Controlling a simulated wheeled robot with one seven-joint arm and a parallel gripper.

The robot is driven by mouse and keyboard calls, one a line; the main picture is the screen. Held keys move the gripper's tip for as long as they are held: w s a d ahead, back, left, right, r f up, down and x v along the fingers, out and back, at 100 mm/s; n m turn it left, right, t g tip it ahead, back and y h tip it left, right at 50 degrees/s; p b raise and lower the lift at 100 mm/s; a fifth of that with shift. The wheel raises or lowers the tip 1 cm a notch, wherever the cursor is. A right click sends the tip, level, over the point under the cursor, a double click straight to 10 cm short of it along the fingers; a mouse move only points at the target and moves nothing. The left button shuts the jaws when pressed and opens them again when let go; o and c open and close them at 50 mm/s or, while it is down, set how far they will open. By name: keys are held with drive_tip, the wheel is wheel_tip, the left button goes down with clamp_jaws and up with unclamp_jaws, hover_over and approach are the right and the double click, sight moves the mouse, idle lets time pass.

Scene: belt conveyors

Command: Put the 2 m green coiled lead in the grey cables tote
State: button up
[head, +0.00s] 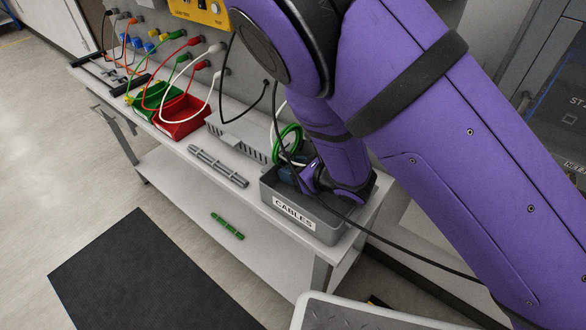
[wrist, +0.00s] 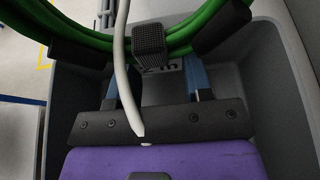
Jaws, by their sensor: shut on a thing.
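The green coiled lead (head: 288,138) shows as a small loop above the back of the grey cables tote (head: 328,228), which has a CABLES label. The grey tote walls (wrist: 275,85) rise around the gripper. In the head view my arm hides much of the tote's inside, and I cannot tell whether the lead touches the floor of it.
A white cord (wrist: 122,60) hangs across the wrist view. On the bench, red (head: 182,122) and green (head: 150,103) bins stand left of the tote, with a grey slotted tray (head: 238,140) and grey rods (head: 217,166) between. Leads hang from the panel behind. A green strip (head: 227,226) lies on the lower shelf.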

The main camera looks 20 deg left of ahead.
drive_tip(key=shift+f, duration=0.65)
drive_tip(key=o, duration=1.2)
drive_tip(key=shift+s, duration=0.1)
drive_tip(key=shift+r, duration=0.15)
drive_tip(key=shift+r+v, duration=0.2)
drive_tip(key=shift+v, duration=1.75)
drive_tip(key=shift+r+v, duration=0.2)
drive_tip(key=shift+v, duration=1.75)
drive_tip(key=shift+a, duration=0.1)
